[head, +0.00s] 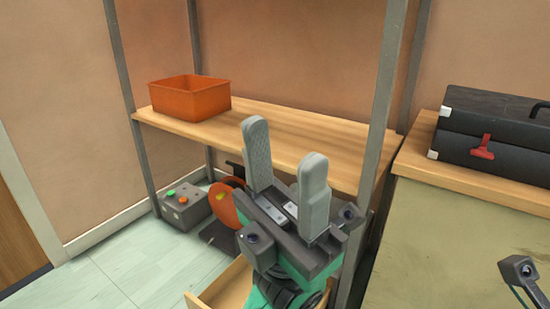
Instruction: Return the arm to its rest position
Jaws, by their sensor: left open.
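My left gripper (285,175) is in the lower middle of the head view. Its two grey fingers point up and stand apart, with nothing between them. It is in front of the wooden shelf (290,135) of a metal rack, and the fingers overlap the shelf's front edge in the picture. I cannot tell whether they touch it. My right gripper does not show.
An orange bin (190,97) stands on the shelf's left end. Below are a grey box with coloured buttons (184,205), an orange round thing (222,204) and a wooden box (205,301). A black case (495,132) lies on the right cabinet. Metal posts (382,110) frame the shelf.

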